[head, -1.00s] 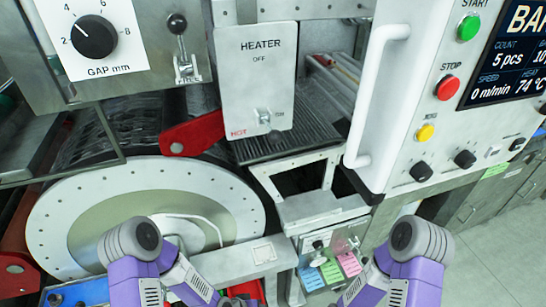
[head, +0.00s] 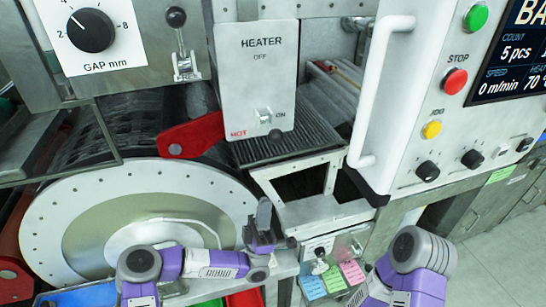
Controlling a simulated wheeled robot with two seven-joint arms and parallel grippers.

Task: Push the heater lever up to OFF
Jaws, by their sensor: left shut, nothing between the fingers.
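The white heater box (head: 256,80) hangs at the upper middle, with OFF printed above and ON lower down. Only my right arm's purple and grey links show at the lower right; my right gripper is out of view.
A red bracket (head: 190,137) sticks out left of the box. The large round drum end (head: 70,225) fills the lower left. A white handle (head: 372,95) and the control panel (head: 425,125) stand to the right. A dark ribbed surface (head: 285,148) lies under the box.

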